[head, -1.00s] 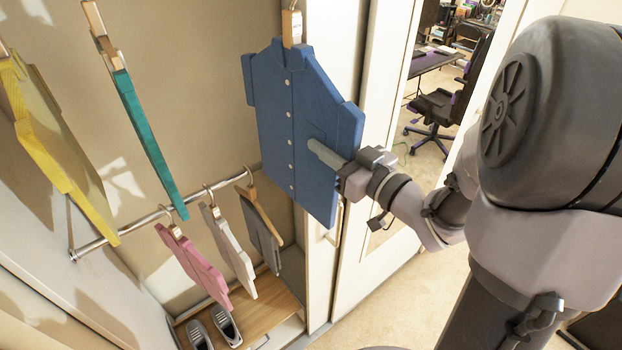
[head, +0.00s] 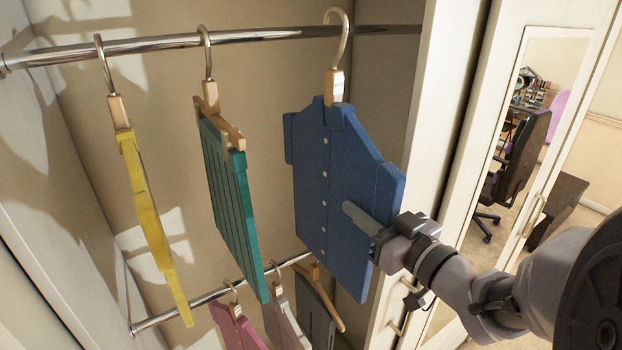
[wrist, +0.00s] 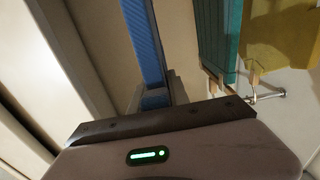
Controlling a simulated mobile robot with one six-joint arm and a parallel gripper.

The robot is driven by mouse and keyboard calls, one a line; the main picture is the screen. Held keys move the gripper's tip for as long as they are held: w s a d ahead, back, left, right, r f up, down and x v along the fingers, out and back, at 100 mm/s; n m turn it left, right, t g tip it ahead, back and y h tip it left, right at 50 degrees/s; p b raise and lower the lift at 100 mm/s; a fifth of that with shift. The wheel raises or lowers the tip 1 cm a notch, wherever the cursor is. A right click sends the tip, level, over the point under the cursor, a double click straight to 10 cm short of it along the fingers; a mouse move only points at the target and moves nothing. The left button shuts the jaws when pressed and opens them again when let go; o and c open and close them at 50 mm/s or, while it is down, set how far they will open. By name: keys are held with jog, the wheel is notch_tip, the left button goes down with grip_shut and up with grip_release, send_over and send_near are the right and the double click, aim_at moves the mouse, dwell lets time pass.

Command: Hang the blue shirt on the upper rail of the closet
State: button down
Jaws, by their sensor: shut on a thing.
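The blue shirt (head: 335,190) hangs upright on its wooden hanger with a metal hook (head: 342,45). It shows edge-on in the wrist view (wrist: 143,45). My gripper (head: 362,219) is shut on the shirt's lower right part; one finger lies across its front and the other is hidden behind. The upper rail (head: 270,36) of the closet crosses the top of the head view. The hook's curved top overlaps the rail in that view, with its bend a little above it. I cannot tell whether the hook rests on the rail or is in front of it.
A teal garment (head: 235,205) and a yellow garment (head: 152,225) hang from the upper rail to the left. The lower rail (head: 190,305) carries pink (head: 235,328), pale (head: 283,325) and grey (head: 315,315) clothes. The closet's right side panel (head: 440,110) stands close to the shirt.

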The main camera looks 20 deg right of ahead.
aim_at(315, 171)
jog(key=shift+w, duration=0.95)
jog(key=x, duration=0.3)
jog(key=shift+w+a, duration=0.15)
jog(key=shift+a, duration=0.3)
jog(key=shift+w, duration=0.8)
jog(key=p+x, duration=0.3)
jog(key=x, duration=0.5)
jog(key=shift+w+a, duration=0.2)
jog(key=shift+w, duration=0.05)
jog(key=shift+w+f+b, duration=0.25)
jog(key=shift+f+b, duration=0.55)
jog(key=shift+s+f+b, duration=0.15)
jog(key=shift+f+b, duration=0.15)
jog(key=shift+b, duration=0.2)
